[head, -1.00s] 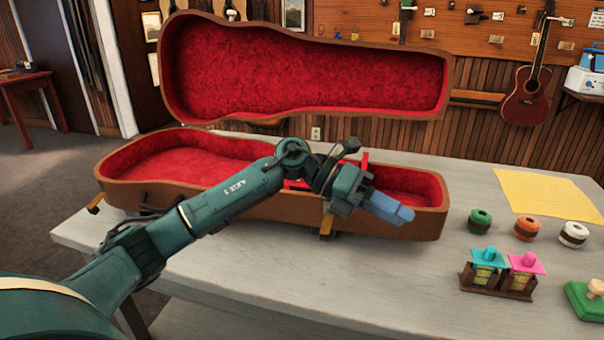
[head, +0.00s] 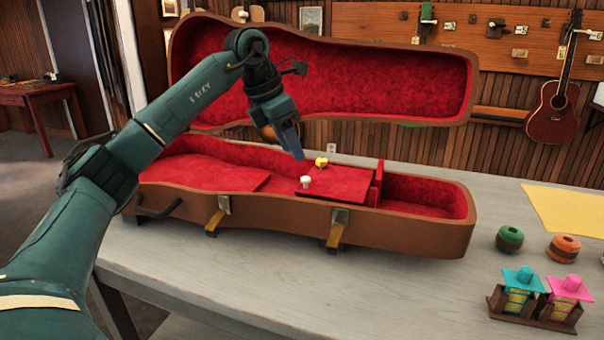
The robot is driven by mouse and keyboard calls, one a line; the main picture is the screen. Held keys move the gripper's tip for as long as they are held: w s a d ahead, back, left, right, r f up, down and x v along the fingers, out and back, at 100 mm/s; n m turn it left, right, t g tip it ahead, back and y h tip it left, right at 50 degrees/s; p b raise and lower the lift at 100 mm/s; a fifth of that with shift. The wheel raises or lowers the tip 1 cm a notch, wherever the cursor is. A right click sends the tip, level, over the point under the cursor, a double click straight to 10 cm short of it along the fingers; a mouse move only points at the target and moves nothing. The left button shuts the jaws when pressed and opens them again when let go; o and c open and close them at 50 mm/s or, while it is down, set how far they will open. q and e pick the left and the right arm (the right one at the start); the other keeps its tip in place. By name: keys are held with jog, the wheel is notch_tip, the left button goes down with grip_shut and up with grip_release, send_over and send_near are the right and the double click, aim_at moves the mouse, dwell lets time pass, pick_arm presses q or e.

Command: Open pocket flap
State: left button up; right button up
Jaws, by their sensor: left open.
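An open brown instrument case (head: 400,232) with red plush lining lies on the table, its lid (head: 360,90) raised at the back. Inside, a flat red flap-like panel (head: 345,187) lies level across the pocket area. A white knob (head: 305,182) stands near its front left, and a yellow knob (head: 321,162) stands farther back. A narrow red wall (head: 379,182) stands upright at its right. My left gripper (head: 297,153) is open, tilted down, above and slightly left of the knobs, apparently touching nothing. My right gripper is not in view.
Gold latches (head: 337,231) hang on the case front. Right of the case are a green spool (head: 509,239), an orange spool (head: 564,248), a small rack (head: 530,309) with cyan and pink tops and a yellow cloth (head: 570,208). The table front is clear.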

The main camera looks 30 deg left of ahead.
aim_at(306, 178)
pick_arm(q)
jog(key=x, duration=0.7)
jog(key=shift+d+r+b, duration=0.1)
jog(key=shift+b, duration=0.25)
grip_shut()
